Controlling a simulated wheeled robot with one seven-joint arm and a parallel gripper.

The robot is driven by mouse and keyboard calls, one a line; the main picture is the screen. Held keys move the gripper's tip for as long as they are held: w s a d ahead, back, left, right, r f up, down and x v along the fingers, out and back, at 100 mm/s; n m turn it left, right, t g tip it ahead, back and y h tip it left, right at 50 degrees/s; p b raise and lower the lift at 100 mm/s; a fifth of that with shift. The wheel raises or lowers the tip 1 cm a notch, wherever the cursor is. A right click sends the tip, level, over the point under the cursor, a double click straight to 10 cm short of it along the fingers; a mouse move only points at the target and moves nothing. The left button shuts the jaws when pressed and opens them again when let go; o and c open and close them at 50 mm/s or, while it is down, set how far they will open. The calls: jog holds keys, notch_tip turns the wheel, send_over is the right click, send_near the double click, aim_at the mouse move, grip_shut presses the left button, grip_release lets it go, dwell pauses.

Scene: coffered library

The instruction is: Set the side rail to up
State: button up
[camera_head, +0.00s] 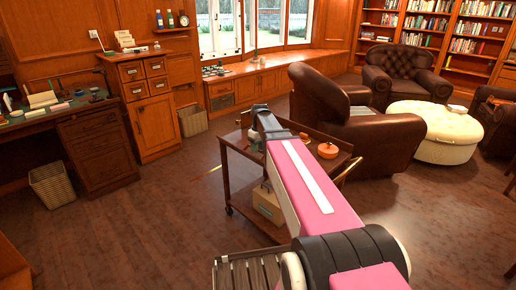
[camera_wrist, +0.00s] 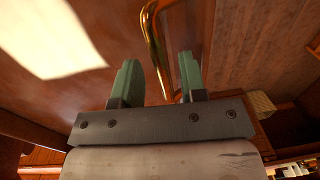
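A dark wooden two-tier cart (camera_head: 234,188) stands in the middle of the floor in the head view. A thin brass bar (camera_head: 208,172) shows at its left side, and another brass piece (camera_head: 350,168) slants at its right end. In the wrist view a bent brass rail (camera_wrist: 153,30) runs down into the gap between the green fingers of my gripper (camera_wrist: 158,62). The fingers are apart; I cannot tell whether either touches the rail. In the head view my arm reaches over the cart and hides part of it, and the fingers are not clear.
An orange pot (camera_head: 327,150) sits on the cart top and a box (camera_head: 268,205) on its lower shelf. A brown armchair (camera_head: 385,140) stands close behind at right, beside a cream ottoman (camera_head: 447,140). A wicker basket (camera_head: 52,187) is at left. Floor left of the cart is clear.

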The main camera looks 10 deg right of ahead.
jog(key=shift+c, duration=0.4)
grip_shut()
jog(key=shift+w+d+f, duration=0.4)
jog(key=shift+w+d, duration=0.1)
jog(key=shift+d, duration=0.25)
jog(key=shift+w+d+f, duration=0.4)
jog(key=shift+w+d, duration=0.1)
jog(key=shift+d, duration=0.2)
jog(key=shift+o, duration=0.4)
grip_release()
jog(key=shift+d, duration=0.1)
notch_tip(320, 180, up, 11)
jog(key=shift+w+d+f, duration=0.15)
jog(key=shift+w+d, duration=0.1)
jog(key=shift+d, duration=0.05)
